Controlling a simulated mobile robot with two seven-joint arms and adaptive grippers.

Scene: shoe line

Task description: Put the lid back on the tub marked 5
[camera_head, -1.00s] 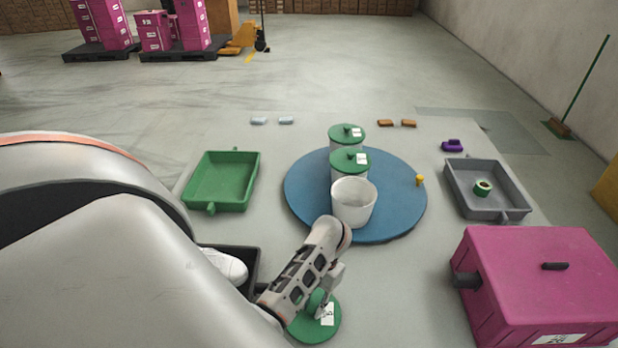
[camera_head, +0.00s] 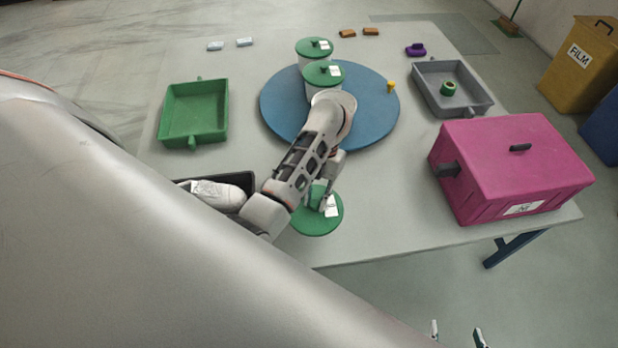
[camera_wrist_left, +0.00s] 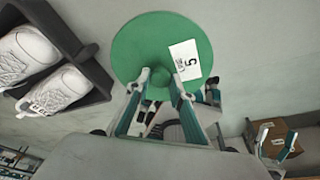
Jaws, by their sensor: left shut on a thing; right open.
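The loose green lid (camera_head: 312,222) is near the front edge of the table, and its tag reads 5 in the left wrist view (camera_wrist_left: 150,50). My left gripper (camera_head: 322,200) is shut on the lid's knob, with its fingers on either side in the left wrist view (camera_wrist_left: 160,88). I cannot tell whether the lid touches the table. The open white tub is hidden behind my left arm. Two tubs with green lids (camera_head: 314,48) (camera_head: 323,74) stand on the blue turntable (camera_head: 378,110). My right gripper (camera_head: 457,334) is open and empty, beyond the table's front edge.
A black tray with white shoes (camera_head: 218,192) lies left of the lid. A green tray (camera_head: 194,112) is further back. Bare table lies between lid and box.

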